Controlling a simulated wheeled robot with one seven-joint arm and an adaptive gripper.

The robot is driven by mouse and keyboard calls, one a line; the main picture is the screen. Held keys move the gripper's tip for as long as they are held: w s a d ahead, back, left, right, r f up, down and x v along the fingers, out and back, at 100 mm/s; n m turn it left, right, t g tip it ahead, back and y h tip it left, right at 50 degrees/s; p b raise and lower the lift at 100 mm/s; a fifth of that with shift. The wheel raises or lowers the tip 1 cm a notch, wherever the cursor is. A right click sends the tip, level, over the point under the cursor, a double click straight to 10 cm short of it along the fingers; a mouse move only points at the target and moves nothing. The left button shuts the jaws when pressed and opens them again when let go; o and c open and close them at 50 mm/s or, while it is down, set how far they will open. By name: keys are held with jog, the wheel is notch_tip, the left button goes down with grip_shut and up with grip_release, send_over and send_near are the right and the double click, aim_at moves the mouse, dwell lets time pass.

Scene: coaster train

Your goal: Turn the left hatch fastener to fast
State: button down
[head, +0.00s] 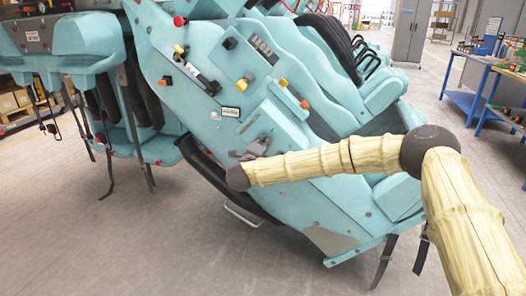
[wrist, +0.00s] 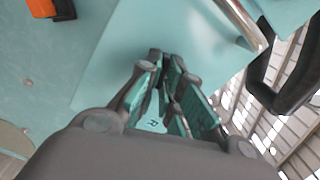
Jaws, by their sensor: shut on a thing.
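My gripper (head: 255,150) is at the lower side of the teal coaster car (head: 318,197), below a small white label. In the wrist view, my gripper (wrist: 168,92) has its dark fingers with teal pads close together, shut on a small dark fastener (wrist: 165,97) against the teal panel (wrist: 125,60). The fingers hide most of the fastener, so its turned position cannot be told. A letter R (wrist: 152,123) shows on a pale patch between the fingers. In the head view the fastener is hidden behind my gripper.
An orange-tipped lever (head: 303,103) is to the right. A metal rail (wrist: 240,22) and a black bar (wrist: 290,80) are close in the wrist view. The floor (head: 120,240) is clear at front left.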

jog(key=shift+f+m+b, duration=0.15)
jog(key=shift+m+b, duration=1.5)
jog(key=shift+m, duration=0.35)
jog(key=c, duration=1.6)
grip_release()
jog(key=v, duration=1.2)
